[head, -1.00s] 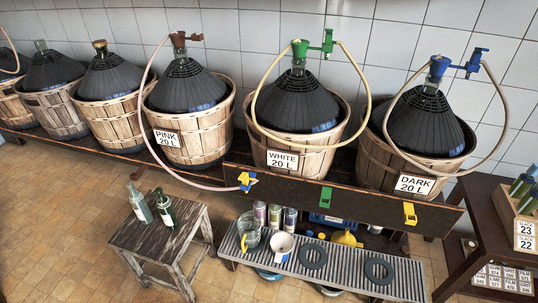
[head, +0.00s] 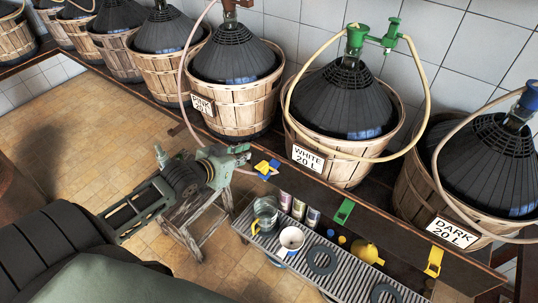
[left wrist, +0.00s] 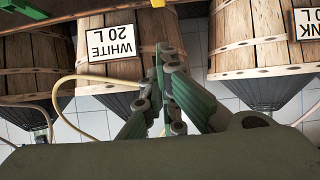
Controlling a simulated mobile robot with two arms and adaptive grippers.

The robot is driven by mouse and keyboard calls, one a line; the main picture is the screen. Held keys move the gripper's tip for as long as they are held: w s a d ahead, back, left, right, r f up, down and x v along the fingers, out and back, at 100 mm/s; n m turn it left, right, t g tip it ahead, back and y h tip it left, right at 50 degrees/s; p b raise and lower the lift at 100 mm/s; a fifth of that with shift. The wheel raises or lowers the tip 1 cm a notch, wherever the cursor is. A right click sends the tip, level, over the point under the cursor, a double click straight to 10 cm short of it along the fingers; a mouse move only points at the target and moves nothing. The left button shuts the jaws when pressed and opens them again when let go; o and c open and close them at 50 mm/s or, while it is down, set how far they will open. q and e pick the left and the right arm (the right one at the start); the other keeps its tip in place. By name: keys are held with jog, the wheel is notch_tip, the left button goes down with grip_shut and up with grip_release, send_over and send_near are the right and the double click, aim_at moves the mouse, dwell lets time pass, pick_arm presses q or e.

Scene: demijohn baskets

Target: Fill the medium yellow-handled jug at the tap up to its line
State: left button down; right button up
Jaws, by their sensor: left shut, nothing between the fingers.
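My left gripper (head: 243,150) is shut and empty, close to the left of the blue-and-yellow tap (head: 266,168) on the pink hose. Its fingers also show together in the left wrist view (left wrist: 160,55). On the slatted metal shelf (head: 330,272) stand a clear jug (head: 266,213) and a white cup-like vessel (head: 291,240). A yellow item (head: 367,252), perhaps a funnel, is farther right. My right gripper is not in view.
Basketed demijohns labelled PINK (head: 235,95), WHITE (head: 345,110) and DARK (head: 490,170) stand along the wall. A green clip (head: 343,211) and a yellow clip (head: 433,262) sit on the front board. A wooden stool (head: 190,238) is partly behind my arm. Dark rings lie on the shelf.

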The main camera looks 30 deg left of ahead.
pick_arm(q)
send_over(259, 168)
jog(key=w, duration=0.1)
notch_tip(259, 168, down, 5)
jog(key=shift+r, duration=0.2)
jog(key=f, duration=0.2)
jog(key=shift+s+f, duration=0.2)
jog(key=shift+f, duration=0.1)
jog(key=shift+s+f, duration=0.25)
jog(key=shift+f, duration=0.5)
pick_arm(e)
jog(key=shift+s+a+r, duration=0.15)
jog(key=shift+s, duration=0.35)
